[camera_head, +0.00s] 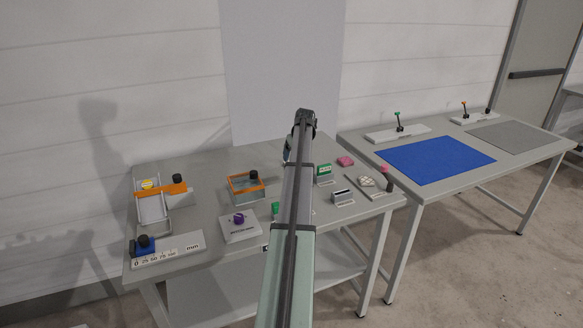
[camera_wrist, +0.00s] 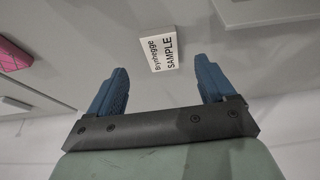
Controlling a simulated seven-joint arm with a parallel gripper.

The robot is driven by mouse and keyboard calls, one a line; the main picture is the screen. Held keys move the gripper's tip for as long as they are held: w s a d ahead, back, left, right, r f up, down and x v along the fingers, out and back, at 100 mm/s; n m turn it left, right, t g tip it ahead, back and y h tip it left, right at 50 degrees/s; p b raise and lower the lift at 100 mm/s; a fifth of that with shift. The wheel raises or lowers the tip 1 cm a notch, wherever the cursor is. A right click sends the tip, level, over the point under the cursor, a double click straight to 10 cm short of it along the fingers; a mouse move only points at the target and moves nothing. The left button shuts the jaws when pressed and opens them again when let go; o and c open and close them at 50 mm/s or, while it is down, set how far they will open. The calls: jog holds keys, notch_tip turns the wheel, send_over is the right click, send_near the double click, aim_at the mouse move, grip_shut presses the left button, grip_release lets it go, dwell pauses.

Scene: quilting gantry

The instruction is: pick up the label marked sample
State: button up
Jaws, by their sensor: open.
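In the wrist view, the label marked SAMPLE (camera_wrist: 163,48) is a small white card with black print, lying on the grey table top. The word above SAMPLE is too small to read surely. My gripper (camera_wrist: 161,76) has its two blue fingers spread wide, with nothing held between them. The label lies beyond the fingertips, roughly centred between them, and appears apart from both. In the head view my arm covers the middle of the table, and I cannot make out the label or the fingers there.
The near table (camera_head: 208,268) holds an orange-framed box (camera_head: 245,187), a purple-knobbed plate (camera_head: 239,226), a green-faced block (camera_head: 324,171) and a pink block (camera_head: 346,161), probably the pink one in the wrist view (camera_wrist: 12,56). A second table with a blue mat (camera_head: 438,160) stands right.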

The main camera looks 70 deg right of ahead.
jog(key=shift+a+x, duration=0.15)
jog(key=shift+x, duration=1.35)
jog(key=shift+a+x, duration=0.1)
jog(key=shift+x, duration=1.35)
jog(key=shift+s+f, duration=0.15)
jog(key=shift+c, duration=0.4)
jog(key=c, duration=1)
